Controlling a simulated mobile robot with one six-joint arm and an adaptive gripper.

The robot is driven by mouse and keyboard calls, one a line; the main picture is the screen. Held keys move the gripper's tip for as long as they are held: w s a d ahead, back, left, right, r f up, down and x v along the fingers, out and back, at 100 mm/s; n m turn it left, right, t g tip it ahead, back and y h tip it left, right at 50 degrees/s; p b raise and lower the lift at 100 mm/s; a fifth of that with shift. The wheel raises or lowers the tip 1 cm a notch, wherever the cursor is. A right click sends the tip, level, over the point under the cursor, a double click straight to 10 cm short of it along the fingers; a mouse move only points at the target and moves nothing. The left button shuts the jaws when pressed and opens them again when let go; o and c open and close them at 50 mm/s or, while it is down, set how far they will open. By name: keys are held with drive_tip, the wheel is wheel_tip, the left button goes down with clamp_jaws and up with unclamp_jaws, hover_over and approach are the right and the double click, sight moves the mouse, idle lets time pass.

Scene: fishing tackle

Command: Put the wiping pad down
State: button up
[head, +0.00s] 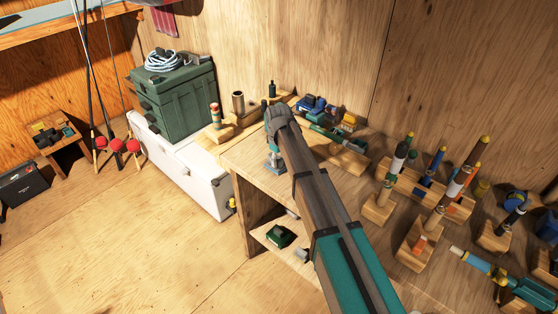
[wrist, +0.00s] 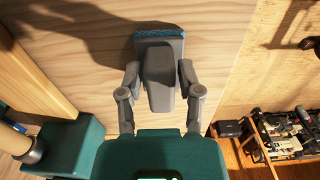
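The wiping pad (wrist: 160,75) is a grey block with a blue wiping face along its far edge in the wrist view. My gripper (wrist: 160,70) has its two grey fingers on either side of the pad's grey grip, shut on it. In the head view my gripper (head: 275,155) is over the left end of the wooden workbench (head: 247,160), with the pad (head: 275,169) beneath it, close to the bench top. I cannot tell whether the pad touches the wood. My arm hides part of the bench.
Reels (head: 312,104) and rod stands (head: 380,207) fill the bench to the right. A white cooler (head: 190,170) with a green box (head: 180,100) stands left. Bare wood lies left of the pad.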

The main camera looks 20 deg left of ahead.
sight(279, 159)
drive_tip(key=shift+o, duration=0.8)
drive_tip(key=shift+r, duration=0.15)
wheel_tip(279, 159, up, 12)
drive_tip(key=p, duration=1.2)
drive_tip(key=shift+s, duration=0.1)
idle(0.6)
